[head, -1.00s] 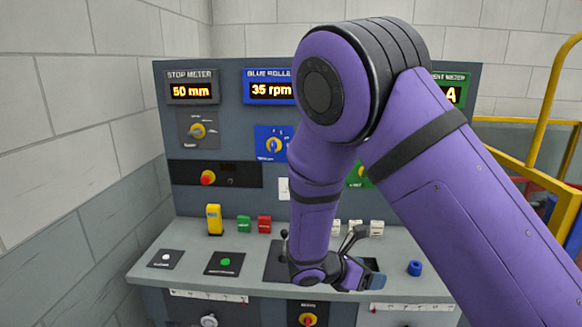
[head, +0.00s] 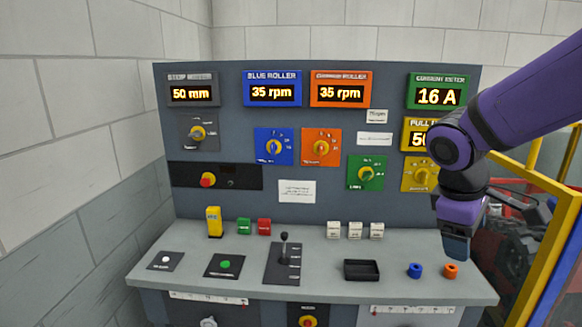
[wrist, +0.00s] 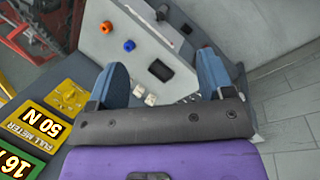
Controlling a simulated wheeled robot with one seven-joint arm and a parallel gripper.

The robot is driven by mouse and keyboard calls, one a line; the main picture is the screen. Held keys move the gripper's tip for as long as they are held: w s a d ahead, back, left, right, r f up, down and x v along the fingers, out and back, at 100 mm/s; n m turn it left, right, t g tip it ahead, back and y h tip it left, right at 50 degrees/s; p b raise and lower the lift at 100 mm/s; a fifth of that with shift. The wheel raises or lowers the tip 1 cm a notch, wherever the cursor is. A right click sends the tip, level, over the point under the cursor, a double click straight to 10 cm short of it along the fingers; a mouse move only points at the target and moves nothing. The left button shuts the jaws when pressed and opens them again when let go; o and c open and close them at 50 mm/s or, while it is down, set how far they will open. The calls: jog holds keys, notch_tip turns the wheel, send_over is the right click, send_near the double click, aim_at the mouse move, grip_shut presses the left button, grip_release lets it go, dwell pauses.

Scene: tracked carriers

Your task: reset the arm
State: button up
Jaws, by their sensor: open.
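My gripper (head: 455,246) hangs at the right end of the control desk in the head view, fingers pointing down, in front of the panel's right edge. In the wrist view my gripper (wrist: 163,80) shows two blue fingers spread wide apart with nothing between them but the desk beyond. My purple arm comes in from the right. The control desk (head: 330,262) has a lever (head: 283,245) on a dark plate, an empty-looking black tray (head: 345,270), a blue ring (head: 414,270) and an orange ring (head: 450,271). Part of the yellow pull meter (head: 415,135) is hidden by my arm.
The upright panel (head: 330,205) carries several displays and knobs, including the green current meter (head: 437,92) reading 16 A. A yellow railing (head: 540,285) stands at the right. A block wall (head: 70,150) is at the left. The space before the panel's middle is free.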

jog(key=s+r+m+t+y, duration=0.3)
jog(key=s+r+m, duration=0.5)
jog(key=s, duration=0.4)
jog(key=shift+s+d+t+y, duration=0.3)
jog(key=shift+d+t, duration=0.05)
jog(key=shift+t, duration=0.35)
dwell(1.8)
